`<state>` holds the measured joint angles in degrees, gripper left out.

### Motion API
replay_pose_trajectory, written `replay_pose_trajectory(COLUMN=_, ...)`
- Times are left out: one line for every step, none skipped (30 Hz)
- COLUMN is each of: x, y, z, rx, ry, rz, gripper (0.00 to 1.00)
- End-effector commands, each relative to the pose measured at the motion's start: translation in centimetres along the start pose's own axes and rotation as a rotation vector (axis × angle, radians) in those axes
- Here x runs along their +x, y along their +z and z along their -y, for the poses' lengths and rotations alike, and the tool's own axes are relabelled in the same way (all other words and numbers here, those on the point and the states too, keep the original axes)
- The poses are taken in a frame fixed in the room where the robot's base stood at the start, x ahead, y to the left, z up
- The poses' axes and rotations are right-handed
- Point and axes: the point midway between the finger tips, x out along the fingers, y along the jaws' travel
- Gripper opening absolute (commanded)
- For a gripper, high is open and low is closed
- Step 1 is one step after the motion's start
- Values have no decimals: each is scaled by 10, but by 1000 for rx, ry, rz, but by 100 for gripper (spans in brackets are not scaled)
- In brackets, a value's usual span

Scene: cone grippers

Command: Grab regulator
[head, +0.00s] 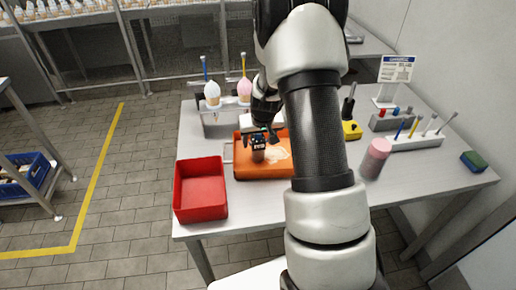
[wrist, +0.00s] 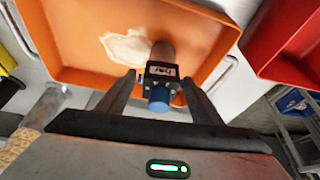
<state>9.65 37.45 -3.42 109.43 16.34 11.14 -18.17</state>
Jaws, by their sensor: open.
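The regulator (wrist: 160,74) is a small dark box with a white label and a blue round end, on a brown cylinder. It is over the orange tray (wrist: 70,40), and also shows in the head view (head: 258,142). My gripper (wrist: 158,82) is open, with one finger on each side of the regulator. I cannot tell whether the fingers touch it. In the head view my gripper (head: 261,137) is above the orange tray (head: 262,172), partly hidden by my arm.
A red bin (head: 201,190) stands left of the tray on the table. A rack with cones (head: 213,95) is behind the tray. A pink-topped cylinder (head: 375,158), a yellow block (head: 352,131) and a tool holder (head: 414,139) stand to the right.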

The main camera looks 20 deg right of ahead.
Motion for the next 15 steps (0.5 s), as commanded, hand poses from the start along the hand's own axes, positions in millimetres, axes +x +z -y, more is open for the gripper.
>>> replay_pose_trajectory(x=0, y=0, z=0, rx=0, ry=0, rz=-1, gripper=59)
replay_pose_trajectory(x=0, y=0, z=0, rx=0, ry=0, rz=-1, gripper=59)
replay_pose_trajectory(x=0, y=0, z=0, rx=0, ry=0, rz=-1, gripper=59)
replay_pose_trajectory(x=0, y=0, z=0, rx=0, ry=0, rz=-1, gripper=59)
replay_pose_trajectory(x=0, y=0, z=0, rx=0, ry=0, rz=-1, gripper=54)
replay_pose_trajectory(x=0, y=0, z=0, rx=0, ry=0, rz=-1, gripper=48)
replay_pose_trajectory(x=-1, y=0, z=0, rx=0, ry=0, rz=-1, gripper=42)
replay_pose_trajectory(x=-1, y=0, z=0, rx=0, ry=0, rz=-1, gripper=37)
replay_pose_trajectory(x=-1, y=0, z=0, rx=0, ry=0, rz=-1, gripper=31)
replay_pose_trajectory(x=-1, y=0, z=0, rx=0, ry=0, rz=-1, gripper=26)
replay_pose_trajectory(x=-1, y=0, z=0, rx=0, ry=0, rz=-1, gripper=21)
replay_pose_trajectory(x=-1, y=0, z=0, rx=0, ry=0, rz=-1, gripper=14)
replay_pose_trajectory(x=-1, y=0, z=0, rx=0, ry=0, rz=-1, gripper=9)
replay_pose_trajectory(x=-1, y=-1, z=0, rx=0, ry=0, rz=-2, gripper=9)
replay_pose_trajectory(x=-1, y=-1, z=0, rx=0, ry=0, rz=-2, gripper=9)
